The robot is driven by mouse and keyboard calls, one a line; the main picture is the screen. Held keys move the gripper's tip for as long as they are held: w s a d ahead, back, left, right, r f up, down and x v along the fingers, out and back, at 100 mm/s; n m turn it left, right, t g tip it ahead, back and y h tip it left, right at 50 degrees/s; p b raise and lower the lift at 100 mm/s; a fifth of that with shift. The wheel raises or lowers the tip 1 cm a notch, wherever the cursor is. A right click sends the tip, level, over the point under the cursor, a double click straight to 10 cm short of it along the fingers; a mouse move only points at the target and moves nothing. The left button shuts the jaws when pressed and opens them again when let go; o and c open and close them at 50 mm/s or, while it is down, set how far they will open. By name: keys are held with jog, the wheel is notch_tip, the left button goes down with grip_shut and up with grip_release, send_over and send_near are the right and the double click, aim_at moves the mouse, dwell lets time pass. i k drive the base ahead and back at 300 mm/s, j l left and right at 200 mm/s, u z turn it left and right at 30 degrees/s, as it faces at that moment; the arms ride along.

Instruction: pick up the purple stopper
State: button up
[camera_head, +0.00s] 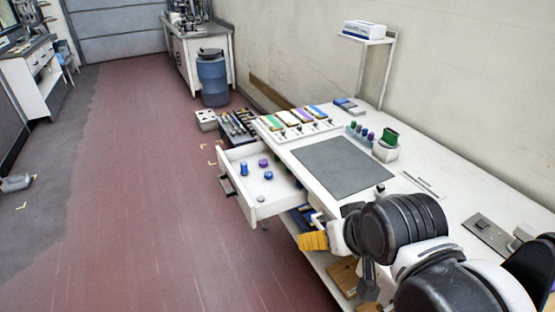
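A small purple stopper (263,163) lies in the open white drawer (262,205) at the left side of the workbench. Two blue pieces share the drawer: a taller one (244,169) to its left and a smaller one (268,175) in front of it. My arm (400,225) fills the lower right. A dark part at its end, apparently my gripper (368,278), hangs down beside the bench's front edge, well apart from the stopper. Its fingers are too hidden to show whether they are open or shut.
The white bench (455,205) carries a grey mat (344,166), a row of small coloured bottles (364,132) and a white holder with a green block (388,139). Coloured trays (300,116) stand beyond. A yellow item (313,241) is below the bench top. The red floor at left is clear.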

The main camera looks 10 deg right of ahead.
aim_at(264, 162)
jog(key=i+j+z, duration=0.25)
jog(key=i+j, duration=0.15)
jog(key=i, duration=0.3)
jog(key=i+j+z, duration=0.25)
jog(key=i+j, duration=0.3)
jog(key=i, duration=0.1)
